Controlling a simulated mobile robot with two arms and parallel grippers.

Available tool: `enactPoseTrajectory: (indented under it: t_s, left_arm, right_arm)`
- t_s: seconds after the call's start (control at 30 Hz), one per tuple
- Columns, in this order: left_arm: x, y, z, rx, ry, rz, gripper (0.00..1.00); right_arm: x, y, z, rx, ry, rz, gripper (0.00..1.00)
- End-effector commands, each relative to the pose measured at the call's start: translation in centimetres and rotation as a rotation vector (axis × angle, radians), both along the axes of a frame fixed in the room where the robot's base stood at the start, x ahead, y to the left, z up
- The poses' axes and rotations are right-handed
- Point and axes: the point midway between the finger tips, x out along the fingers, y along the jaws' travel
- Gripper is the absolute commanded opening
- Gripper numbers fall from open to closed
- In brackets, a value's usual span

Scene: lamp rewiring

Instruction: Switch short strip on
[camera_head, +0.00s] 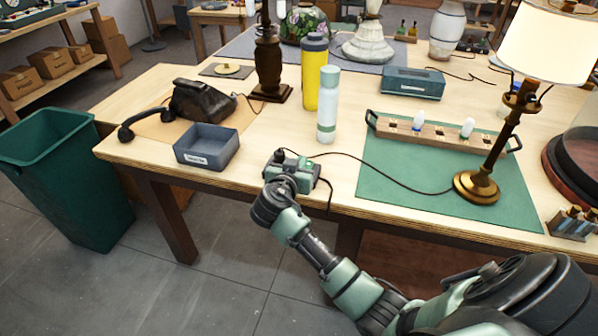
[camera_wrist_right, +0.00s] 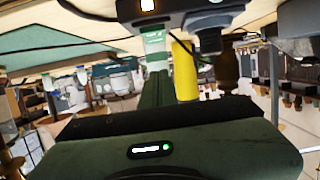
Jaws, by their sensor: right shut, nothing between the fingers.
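The short strip (camera_head: 301,167) lies at the front edge of the table, with a dark plug on its left part and a cord leading off it. My right gripper (camera_head: 287,184) is at the near side of the strip, shut and empty, and covers part of it. In the right wrist view the strip's dark body (camera_wrist_right: 185,15) fills the top, with a small orange-lit switch (camera_wrist_right: 147,5) on it. The green fingers (camera_wrist_right: 156,88) point up close to it; I cannot tell whether they touch. My left gripper is not in view.
A brass lamp (camera_head: 483,184) with a bright shade stands on a green mat (camera_head: 390,190); a cord runs from it to the strip. A pale bottle (camera_head: 327,105), yellow bottle (camera_head: 313,75) and grey tray (camera_head: 207,145) stand behind and left. A green bin (camera_head: 60,170) is left.

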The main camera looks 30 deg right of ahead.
Motion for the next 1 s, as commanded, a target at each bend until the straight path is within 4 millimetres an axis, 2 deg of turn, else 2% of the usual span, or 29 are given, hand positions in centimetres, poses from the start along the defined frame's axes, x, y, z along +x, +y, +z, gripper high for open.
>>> enactPoseTrajectory:
  t_s: [0.03, 0.23, 0.5, 0.7, 1.0]
  left_arm:
    - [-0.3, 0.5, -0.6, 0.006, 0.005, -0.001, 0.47]
    - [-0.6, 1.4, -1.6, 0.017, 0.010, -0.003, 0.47]
    - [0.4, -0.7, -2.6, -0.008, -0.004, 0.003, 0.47]
    - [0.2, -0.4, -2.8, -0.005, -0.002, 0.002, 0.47]
    - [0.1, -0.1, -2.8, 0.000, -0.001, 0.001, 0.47]
  right_arm:
    - [-0.6, 1.0, -0.7, 0.004, 0.004, 0.005, 0.00]
    - [-2.7, 3.3, -0.4, 0.007, 0.003, 0.004, 0.00]
    - [-5.5, 6.6, 0.3, 0.005, 0.003, 0.003, 0.00]
    - [-6.3, 7.4, 0.6, 0.002, 0.004, 0.003, 0.00]
    - [-6.4, 7.5, 0.6, 0.002, 0.004, 0.003, 0.00]
